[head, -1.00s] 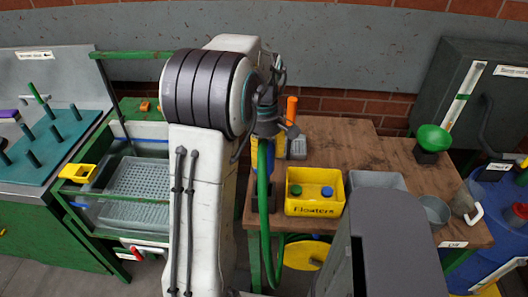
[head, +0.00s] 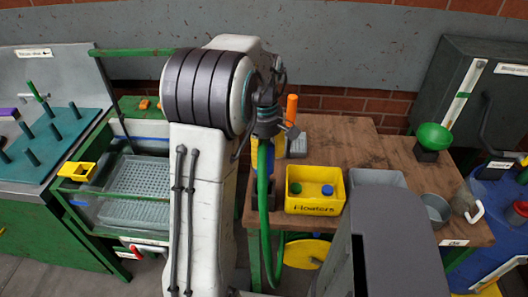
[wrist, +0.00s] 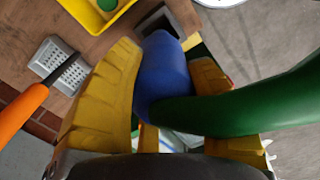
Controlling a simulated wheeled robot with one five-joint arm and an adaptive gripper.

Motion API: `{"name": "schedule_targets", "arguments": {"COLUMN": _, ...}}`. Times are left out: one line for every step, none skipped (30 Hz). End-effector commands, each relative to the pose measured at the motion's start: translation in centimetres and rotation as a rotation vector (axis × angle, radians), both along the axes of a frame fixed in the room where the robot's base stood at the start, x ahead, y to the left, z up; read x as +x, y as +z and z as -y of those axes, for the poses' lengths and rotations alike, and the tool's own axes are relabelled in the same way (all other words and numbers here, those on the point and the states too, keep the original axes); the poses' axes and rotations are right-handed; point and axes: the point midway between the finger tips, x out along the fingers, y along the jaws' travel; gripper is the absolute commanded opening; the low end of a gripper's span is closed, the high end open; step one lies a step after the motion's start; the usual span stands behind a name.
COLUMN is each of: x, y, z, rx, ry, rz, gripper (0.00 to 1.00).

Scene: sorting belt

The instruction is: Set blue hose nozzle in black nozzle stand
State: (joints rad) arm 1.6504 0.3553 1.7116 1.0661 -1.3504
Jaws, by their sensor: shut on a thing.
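My gripper (wrist: 168,62) is shut on the blue hose nozzle (wrist: 163,75), with one yellow finger on each side of it in the wrist view. The green hose (wrist: 235,112) runs from the nozzle to the right there and hangs in a loop in the head view (head: 265,225). The black nozzle stand (wrist: 187,22) is a dark, square, open-topped holder just beyond the nozzle's tip in the wrist view. The nozzle hides part of it, and I cannot tell whether they touch.
The stand is at the edge of the wooden table (head: 350,150). A yellow bin (head: 315,206) with a green and a blue round piece stands near it.

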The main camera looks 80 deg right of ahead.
Motion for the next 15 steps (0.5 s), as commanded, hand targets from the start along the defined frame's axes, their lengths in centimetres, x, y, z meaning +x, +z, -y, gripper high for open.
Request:
{"name": "schedule_targets", "arguments": {"x": 0.0, "y": -0.3, "z": 0.0, "rx": 0.0, "ry": 0.0, "rz": 0.0, "gripper": 0.2}}
{"name": "schedule_targets", "arguments": {"x": 0.0, "y": -0.4, "z": 0.0, "rx": 0.0, "ry": 0.0, "rz": 0.0, "gripper": 0.2}}
{"name": "schedule_targets", "arguments": {"x": 0.0, "y": -0.6, "z": 0.0, "rx": 0.0, "ry": 0.0, "rz": 0.0, "gripper": 0.2}}
{"name": "schedule_targets", "arguments": {"x": 0.0, "y": -0.7, "z": 0.0, "rx": 0.0, "ry": 0.0, "rz": 0.0, "gripper": 0.2}}
{"name": "schedule_targets", "arguments": {"x": 0.0, "y": -0.8, "z": 0.0, "rx": 0.0, "ry": 0.0, "rz": 0.0, "gripper": 0.2}}
{"name": "schedule_targets", "arguments": {"x": 0.0, "y": -0.9, "z": 0.0, "rx": 0.0, "ry": 0.0, "rz": 0.0, "gripper": 0.2}}
{"name": "schedule_targets", "arguments": {"x": 0.0, "y": -1.0, "z": 0.0, "rx": 0.0, "ry": 0.0, "rz": 0.0, "gripper": 0.2}}
{"name": "schedule_targets", "arguments": {"x": 0.0, "y": -1.1, "z": 0.0, "rx": 0.0, "ry": 0.0, "rz": 0.0, "gripper": 0.2}}
{"name": "schedule_targets", "arguments": {"x": 0.0, "y": -1.3, "z": 0.0, "rx": 0.0, "ry": 0.0, "rz": 0.0, "gripper": 0.2}}
{"name": "schedule_targets", "arguments": {"x": 0.0, "y": -1.4, "z": 0.0, "rx": 0.0, "ry": 0.0, "rz": 0.0, "gripper": 0.2}}
{"name": "schedule_targets", "arguments": {"x": 0.0, "y": -1.5, "z": 0.0, "rx": 0.0, "ry": 0.0, "rz": 0.0, "gripper": 0.2}}
{"name": "schedule_targets", "arguments": {"x": 0.0, "y": -1.6, "z": 0.0, "rx": 0.0, "ry": 0.0, "rz": 0.0, "gripper": 0.2}}
{"name": "schedule_targets", "arguments": {"x": 0.0, "y": -1.7, "z": 0.0, "rx": 0.0, "ry": 0.0, "rz": 0.0, "gripper": 0.2}}
{"name": "schedule_targets", "arguments": {"x": 0.0, "y": -1.8, "z": 0.0, "rx": 0.0, "ry": 0.0, "rz": 0.0, "gripper": 0.2}}
{"name": "schedule_targets", "arguments": {"x": 0.0, "y": -2.0, "z": 0.0, "rx": 0.0, "ry": 0.0, "rz": 0.0, "gripper": 0.2}}
